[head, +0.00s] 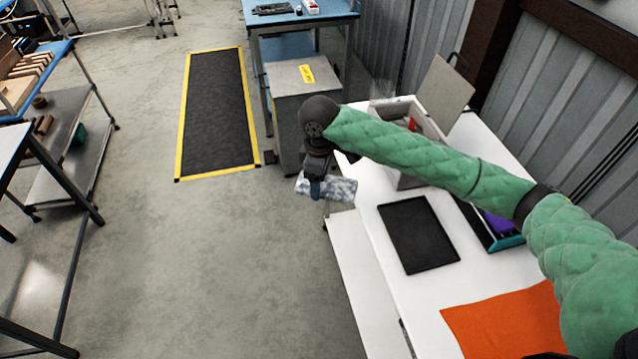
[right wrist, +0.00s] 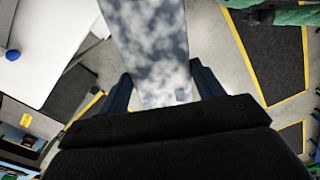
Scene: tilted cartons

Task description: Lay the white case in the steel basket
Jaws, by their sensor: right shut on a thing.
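The white case (head: 341,189) is mottled white and grey. My right gripper (head: 316,187) is shut on it and holds it in the air just off the left edge of the white table. In the right wrist view the case (right wrist: 150,45) stands between the two fingers of the gripper (right wrist: 163,88) and extends up past the top edge. I cannot make out a steel basket in either view. My left gripper is not clearly visible; a green sleeve of mine shows at the top right of the right wrist view.
A grey cabinet (head: 290,105) stands behind the gripper.

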